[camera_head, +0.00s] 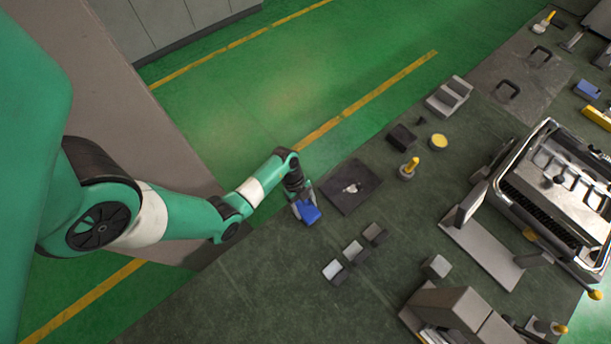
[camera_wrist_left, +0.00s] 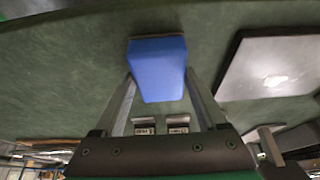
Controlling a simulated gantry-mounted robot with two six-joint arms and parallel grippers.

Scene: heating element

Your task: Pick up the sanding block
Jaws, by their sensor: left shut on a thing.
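The sanding block, a blue block with a thin brownish layer along one edge, shows in the left wrist view (camera_wrist_left: 158,68) between my two fingers. It also shows in the head view (camera_head: 308,212) at the table's near left edge. My left gripper (camera_head: 300,200) is shut on the block, one finger on each side. I cannot tell whether the block touches the table or is slightly lifted. My right gripper is in neither view.
Several small grey blocks (camera_head: 353,250) stand in a row nearby. A yellow-handled tool (camera_head: 408,168) and a large metal machine (camera_head: 555,190) are farther right.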

